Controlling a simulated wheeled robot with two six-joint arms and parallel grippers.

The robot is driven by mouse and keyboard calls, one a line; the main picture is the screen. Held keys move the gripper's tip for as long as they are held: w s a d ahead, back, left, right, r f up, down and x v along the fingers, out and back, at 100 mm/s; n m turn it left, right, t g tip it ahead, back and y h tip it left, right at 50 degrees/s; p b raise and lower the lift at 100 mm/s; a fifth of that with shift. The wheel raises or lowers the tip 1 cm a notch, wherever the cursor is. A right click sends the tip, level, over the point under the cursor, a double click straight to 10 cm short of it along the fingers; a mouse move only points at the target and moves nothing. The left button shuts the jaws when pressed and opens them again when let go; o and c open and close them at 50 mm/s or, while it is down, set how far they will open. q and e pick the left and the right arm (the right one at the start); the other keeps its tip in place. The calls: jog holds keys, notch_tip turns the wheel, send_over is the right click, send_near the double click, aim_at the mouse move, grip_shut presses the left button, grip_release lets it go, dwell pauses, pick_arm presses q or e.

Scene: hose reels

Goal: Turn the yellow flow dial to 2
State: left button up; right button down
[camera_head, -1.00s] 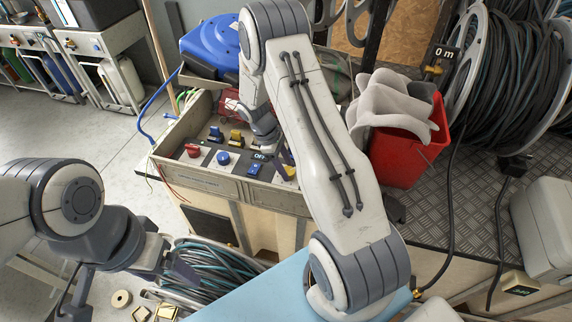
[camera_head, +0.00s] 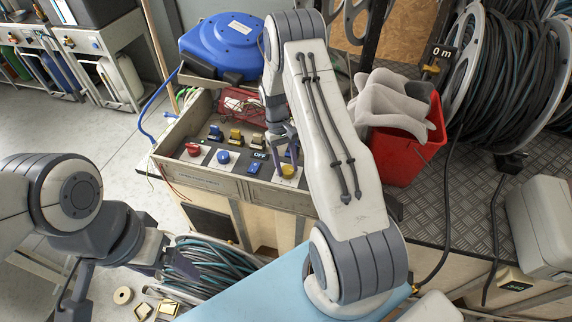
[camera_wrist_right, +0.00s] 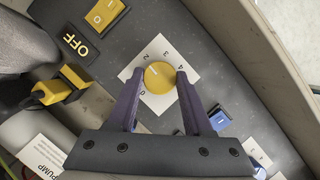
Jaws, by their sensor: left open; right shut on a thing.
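The yellow flow dial (camera_head: 288,171) sits on a white plate at the right end of the control panel. In the right wrist view the round dial (camera_wrist_right: 159,77) lies between the two purple fingers of my right gripper (camera_wrist_right: 160,76), which is shut on it. Numbers such as 0, 2, 3 and 4 ring it on the white plate (camera_wrist_right: 157,101); the left finger covers part of that scale. A small pale mark shows on the dial's upper left; its exact reading is hard to tell. My left gripper (camera_head: 125,284) is open and empty at lower left.
A blue switch (camera_wrist_right: 220,119) is close to my right finger. A red bucket (camera_head: 412,146) with grey cloth or gloves stands right of my right arm.

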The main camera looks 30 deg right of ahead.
jog(key=shift+m, duration=0.6)
jog(key=shift+c, duration=1.5)
grip_release()
jog(key=b+v, duration=0.1)
jog(key=v, duration=0.9)
jog(key=shift+d+r, duration=0.25)
jog(key=shift+r, duration=0.05)
